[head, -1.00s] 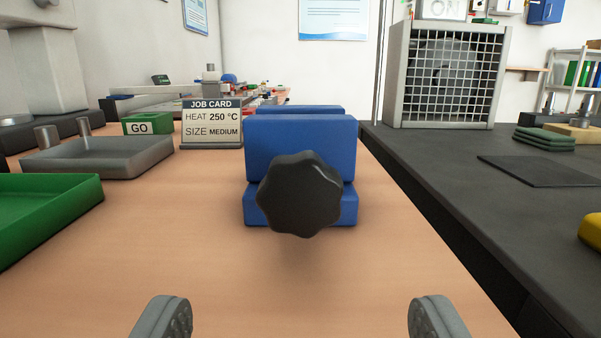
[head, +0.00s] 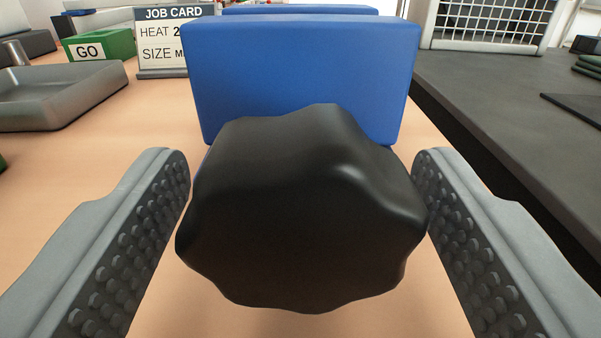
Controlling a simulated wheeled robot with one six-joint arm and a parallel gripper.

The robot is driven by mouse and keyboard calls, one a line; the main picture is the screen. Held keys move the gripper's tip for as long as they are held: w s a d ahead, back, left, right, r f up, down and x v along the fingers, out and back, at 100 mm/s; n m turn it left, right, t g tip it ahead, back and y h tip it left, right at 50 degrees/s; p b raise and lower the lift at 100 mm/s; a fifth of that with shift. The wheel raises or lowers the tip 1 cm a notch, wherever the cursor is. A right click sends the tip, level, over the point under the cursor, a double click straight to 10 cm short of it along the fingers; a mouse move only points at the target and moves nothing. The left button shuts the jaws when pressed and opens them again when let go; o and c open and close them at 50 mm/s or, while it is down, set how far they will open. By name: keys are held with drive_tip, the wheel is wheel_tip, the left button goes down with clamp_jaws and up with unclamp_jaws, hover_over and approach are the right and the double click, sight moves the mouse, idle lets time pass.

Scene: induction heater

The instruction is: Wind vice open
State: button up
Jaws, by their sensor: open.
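The blue vice (head: 300,65) stands on the wooden bench, with a second blue jaw (head: 290,9) just showing behind the front one. Its black lobed knob (head: 300,215) faces me and fills the middle of the view, hiding the lower part of the vice. My gripper (head: 302,175) is open, with one grey studded finger on each side of the knob. The fingertips are close to the knob's left and right edges. I cannot tell whether either one touches it. The gap between the two vice jaws is mostly hidden.
A job card (head: 170,45) stands behind left of the vice, partly hidden. A green GO block (head: 98,47) and a grey metal tray (head: 70,95) are at the left. A dark worktop (head: 500,110) lies at the right, with a grille-fronted unit (head: 490,22) at the back.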

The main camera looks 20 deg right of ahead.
drive_tip(key=c, duration=1)
drive_tip(key=n, duration=0.4)
drive_tip(key=shift+n, duration=0.3)
drive_tip(key=o, duration=1)
